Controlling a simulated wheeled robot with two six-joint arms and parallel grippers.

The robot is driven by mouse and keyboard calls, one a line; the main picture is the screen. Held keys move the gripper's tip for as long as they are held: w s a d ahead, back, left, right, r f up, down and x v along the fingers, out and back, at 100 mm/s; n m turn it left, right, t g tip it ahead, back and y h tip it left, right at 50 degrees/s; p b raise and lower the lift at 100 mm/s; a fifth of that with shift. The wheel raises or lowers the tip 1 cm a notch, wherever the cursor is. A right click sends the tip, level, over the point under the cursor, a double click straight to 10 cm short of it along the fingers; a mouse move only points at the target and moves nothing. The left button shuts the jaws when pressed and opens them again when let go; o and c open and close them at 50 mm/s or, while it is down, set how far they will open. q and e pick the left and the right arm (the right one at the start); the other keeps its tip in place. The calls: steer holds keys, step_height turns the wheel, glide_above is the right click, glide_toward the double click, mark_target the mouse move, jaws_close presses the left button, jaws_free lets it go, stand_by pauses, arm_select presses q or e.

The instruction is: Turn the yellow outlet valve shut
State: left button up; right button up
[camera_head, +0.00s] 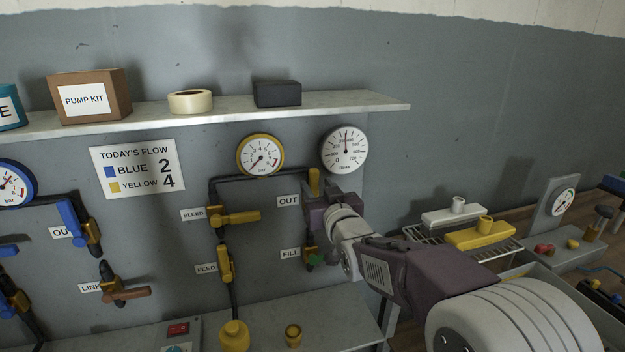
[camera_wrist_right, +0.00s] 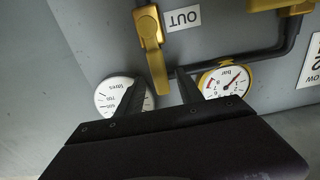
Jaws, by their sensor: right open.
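The yellow outlet valve handle (camera_head: 314,181) stands upright beside the OUT label (camera_head: 287,201), on the yellow line. The valve's lower part is hidden behind my right gripper (camera_head: 318,208) in the head view. In the right wrist view the same handle (camera_wrist_right: 153,55) shows with its brass valve body behind it. My right gripper (camera_wrist_right: 160,80) is open there, with one dark finger on each side of the handle's free end. I cannot tell whether either finger touches it. My left gripper is not in view.
The yellow-rimmed gauge (camera_head: 260,155) and a white litre gauge (camera_head: 344,149) hang close above the valve. A shelf (camera_head: 220,112) runs above. The yellow bleed valve (camera_head: 238,217) is to the left and the green-handled fill valve (camera_head: 316,260) is below.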

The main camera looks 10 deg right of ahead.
mark_target(315, 182)
steer(key=shift+w, duration=1.9)
steer(key=shift+s+r, duration=0.1)
jaws_close()
